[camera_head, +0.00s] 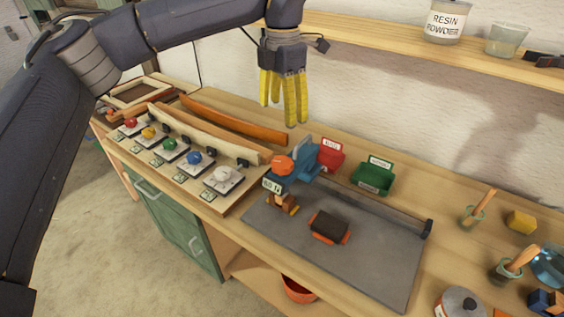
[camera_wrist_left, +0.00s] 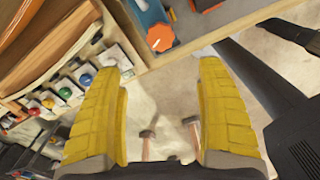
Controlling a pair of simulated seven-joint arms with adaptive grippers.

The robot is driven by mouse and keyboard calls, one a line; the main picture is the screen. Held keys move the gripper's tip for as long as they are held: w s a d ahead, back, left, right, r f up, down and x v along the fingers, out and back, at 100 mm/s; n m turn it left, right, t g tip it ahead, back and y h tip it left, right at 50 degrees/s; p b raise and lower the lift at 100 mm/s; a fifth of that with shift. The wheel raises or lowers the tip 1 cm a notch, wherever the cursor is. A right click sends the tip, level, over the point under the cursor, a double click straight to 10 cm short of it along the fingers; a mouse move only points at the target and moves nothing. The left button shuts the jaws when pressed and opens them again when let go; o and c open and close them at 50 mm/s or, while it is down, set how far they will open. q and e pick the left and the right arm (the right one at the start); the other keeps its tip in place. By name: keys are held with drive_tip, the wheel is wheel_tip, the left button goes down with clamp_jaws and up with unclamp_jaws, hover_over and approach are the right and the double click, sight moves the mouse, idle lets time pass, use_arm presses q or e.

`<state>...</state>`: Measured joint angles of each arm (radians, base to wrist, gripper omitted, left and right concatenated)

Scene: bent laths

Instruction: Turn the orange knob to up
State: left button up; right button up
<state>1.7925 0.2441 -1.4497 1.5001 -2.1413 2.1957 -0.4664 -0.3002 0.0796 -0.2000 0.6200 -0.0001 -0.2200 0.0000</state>
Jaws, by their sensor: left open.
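The orange knob (camera_head: 282,165) sits on the front of a blue device (camera_head: 303,158) at the back left of a grey mat. A small white label (camera_head: 272,186) is just below it. The knob also shows in the left wrist view (camera_wrist_left: 160,38), near the top middle. My right gripper is in neither view.
A row of coloured knobs on plates (camera_head: 172,150) and curved wooden laths (camera_head: 235,120) lie to the left. A red bin (camera_head: 331,155) and a green bin (camera_head: 373,176) stand behind the grey mat (camera_head: 375,265). A dark block (camera_head: 329,225) lies on it. A shelf (camera_head: 390,37) runs along the wall.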

sight(282, 162)
use_arm(q)
wheel_tip(282, 162, down, 16)
drive_tip(key=shift+f, duration=0.1)
idle(0.5)
drive_tip(key=c, duration=1.3)
